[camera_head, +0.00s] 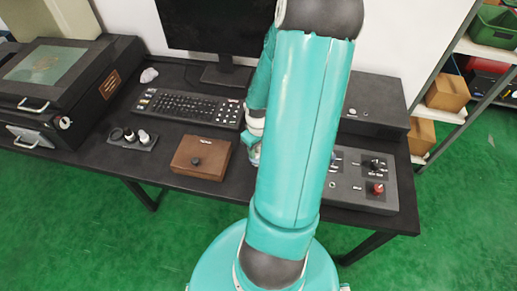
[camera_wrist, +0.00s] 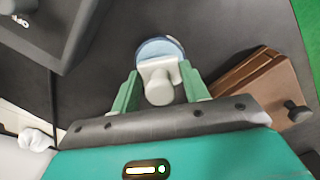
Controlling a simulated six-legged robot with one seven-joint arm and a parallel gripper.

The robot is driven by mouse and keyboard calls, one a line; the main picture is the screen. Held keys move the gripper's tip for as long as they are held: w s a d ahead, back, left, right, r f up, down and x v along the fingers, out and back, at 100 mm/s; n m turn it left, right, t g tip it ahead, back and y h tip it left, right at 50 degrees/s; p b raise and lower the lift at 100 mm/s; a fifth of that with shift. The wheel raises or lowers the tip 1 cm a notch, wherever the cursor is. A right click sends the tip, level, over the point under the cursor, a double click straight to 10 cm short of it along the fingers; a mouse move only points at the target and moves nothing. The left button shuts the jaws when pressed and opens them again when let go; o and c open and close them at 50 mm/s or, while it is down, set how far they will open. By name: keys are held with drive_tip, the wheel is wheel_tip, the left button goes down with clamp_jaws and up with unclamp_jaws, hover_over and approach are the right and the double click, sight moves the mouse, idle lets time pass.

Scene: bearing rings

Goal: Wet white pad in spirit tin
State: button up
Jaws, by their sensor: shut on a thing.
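My gripper (camera_wrist: 160,92) has its two green fingers closed on a white piece with a rounded stub (camera_wrist: 159,88), which I take for the white pad and its grip. A round blue-grey thing with a pale rim (camera_wrist: 160,47) shows directly behind the white piece; it may be the spirit tin. I cannot tell whether the two touch. In the head view my gripper (camera_head: 254,150) is low over the desk, right of the wooden box, and partly hidden by my arm. The pad's underside is hidden.
A wooden box with a dark knob (camera_head: 200,158) stands close beside my gripper. A small rack with round pieces (camera_head: 132,139) lies further left, below the keyboard (camera_head: 190,107). A control panel with a red knob (camera_head: 365,180) is to the right.

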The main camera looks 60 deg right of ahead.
drive_tip(key=shift+r, duration=2.95)
